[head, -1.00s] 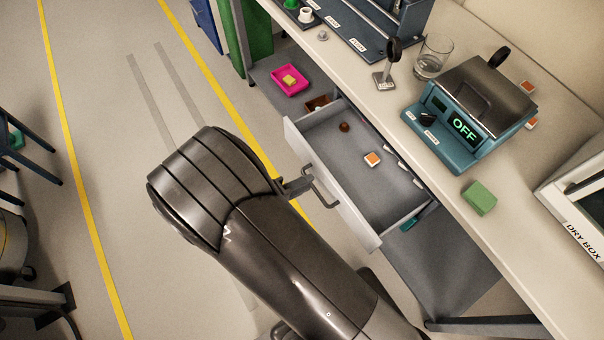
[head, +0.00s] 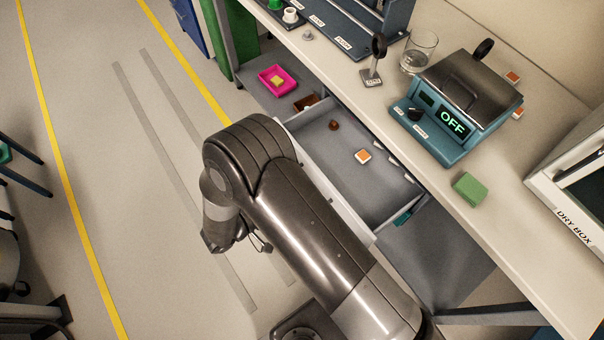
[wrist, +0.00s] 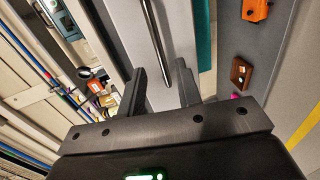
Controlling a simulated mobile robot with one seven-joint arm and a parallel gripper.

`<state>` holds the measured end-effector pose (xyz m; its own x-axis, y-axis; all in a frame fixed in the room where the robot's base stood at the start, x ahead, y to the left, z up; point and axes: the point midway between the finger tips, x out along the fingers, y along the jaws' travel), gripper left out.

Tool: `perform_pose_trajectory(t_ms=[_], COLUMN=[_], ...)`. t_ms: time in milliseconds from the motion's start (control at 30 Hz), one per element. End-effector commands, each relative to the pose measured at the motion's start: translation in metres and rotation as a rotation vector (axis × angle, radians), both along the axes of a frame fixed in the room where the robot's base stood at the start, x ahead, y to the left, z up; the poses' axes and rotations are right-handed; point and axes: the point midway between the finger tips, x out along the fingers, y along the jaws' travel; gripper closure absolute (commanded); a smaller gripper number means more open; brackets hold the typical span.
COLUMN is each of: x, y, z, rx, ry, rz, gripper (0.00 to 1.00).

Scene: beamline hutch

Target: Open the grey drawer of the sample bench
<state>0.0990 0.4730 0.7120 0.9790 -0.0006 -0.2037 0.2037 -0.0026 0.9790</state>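The grey drawer (head: 343,174) of the sample bench (head: 437,188) stands pulled out in the head view, its inside showing. An orange-and-white piece (head: 363,157) and a small brown item (head: 333,125) lie in it. My arm covers part of its front, and the handle is hidden there. In the wrist view the bar handle (wrist: 155,40) runs across the pale drawer front, beyond and between my fingertips. My gripper (wrist: 161,78) is open, with its fingers apart and nothing gripped. In the head view my gripper (head: 258,243) is partly hidden, left of the drawer and apart from it.
The bench top holds a teal device (head: 455,110) reading OFF, a glass (head: 418,52), a green block (head: 468,188) and a dry box (head: 575,200). A magenta tray (head: 277,80) sits beyond the drawer. The floor to the left is mostly clear.

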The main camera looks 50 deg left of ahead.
Motion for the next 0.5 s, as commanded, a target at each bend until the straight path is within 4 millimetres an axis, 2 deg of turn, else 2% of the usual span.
perform_pose_trajectory(t_ms=[100,233,500], x=[0.023,0.042,0.056], y=[-0.001,0.000,0.000], z=[-0.005,-0.009,-0.012], rx=[-0.002,-0.001,-0.001], ry=[0.000,0.000,0.000], rz=[-0.003,-0.001,0.001], gripper=[0.69,0.69,0.69])
